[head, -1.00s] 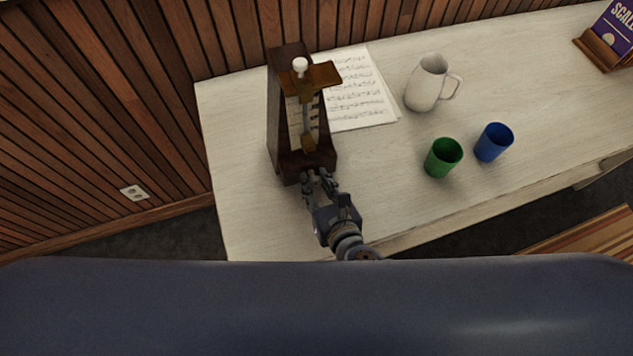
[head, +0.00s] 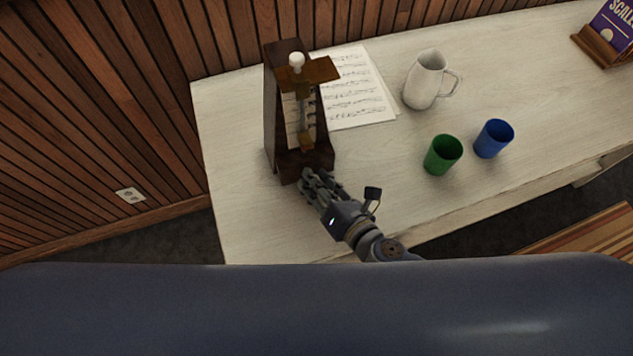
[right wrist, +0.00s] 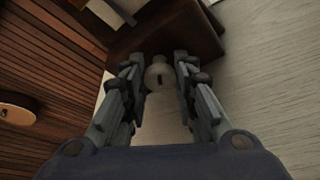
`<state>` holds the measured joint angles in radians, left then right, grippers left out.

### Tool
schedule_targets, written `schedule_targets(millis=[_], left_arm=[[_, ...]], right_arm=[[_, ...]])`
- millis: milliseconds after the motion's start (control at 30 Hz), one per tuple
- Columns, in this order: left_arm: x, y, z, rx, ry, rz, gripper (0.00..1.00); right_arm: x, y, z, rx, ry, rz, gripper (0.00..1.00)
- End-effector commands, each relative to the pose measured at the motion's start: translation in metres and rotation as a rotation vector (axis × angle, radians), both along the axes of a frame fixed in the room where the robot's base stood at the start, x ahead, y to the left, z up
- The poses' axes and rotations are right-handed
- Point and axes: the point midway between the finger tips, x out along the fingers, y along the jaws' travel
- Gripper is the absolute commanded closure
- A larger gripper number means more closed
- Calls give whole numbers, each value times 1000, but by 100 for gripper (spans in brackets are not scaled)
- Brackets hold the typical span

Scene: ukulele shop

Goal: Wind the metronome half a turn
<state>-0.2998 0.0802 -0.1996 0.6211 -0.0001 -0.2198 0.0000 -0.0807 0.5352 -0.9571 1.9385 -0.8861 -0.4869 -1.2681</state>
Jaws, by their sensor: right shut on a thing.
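The metronome (head: 287,130) is a dark wooden tapered case standing upright at the left end of the table. Its pendulum rod and scale face the front, with a white knob on top and a brown flap near the top. My right gripper (head: 308,177) is at its lower front. In the right wrist view my right gripper (right wrist: 158,66) is shut on a pale round winding key (right wrist: 158,78) with a dark slot, at the base of the metronome (right wrist: 170,30). The key is hidden by the fingers in the head view. My left gripper is not in view.
On the pale table (head: 245,215), sheet music (head: 358,85) lies behind the metronome. A white jug (head: 424,82), a green cup (head: 442,155) and a blue cup (head: 493,138) stand to the right. A purple book (head: 615,28) rests on a wooden stand at far right. The wood-panelled wall is close behind.

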Motion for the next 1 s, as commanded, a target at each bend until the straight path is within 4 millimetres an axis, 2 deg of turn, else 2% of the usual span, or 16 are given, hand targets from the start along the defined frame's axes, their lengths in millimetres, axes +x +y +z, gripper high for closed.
schedule_targets(millis=[367, 400, 467, 833, 1000], left_arm=[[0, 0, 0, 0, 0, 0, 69], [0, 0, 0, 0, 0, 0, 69], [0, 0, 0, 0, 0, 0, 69], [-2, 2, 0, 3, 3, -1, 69], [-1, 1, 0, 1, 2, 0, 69]], right_arm=[[0, 0, 0, 3, 2, -1, 97], [0, 0, 0, 3, 2, -1, 67], [0, 0, 0, 3, 2, -1, 53], [-1, -1, 0, 3, 1, 0, 53], [-17, -11, 5, 2, 5, 0, 53]])
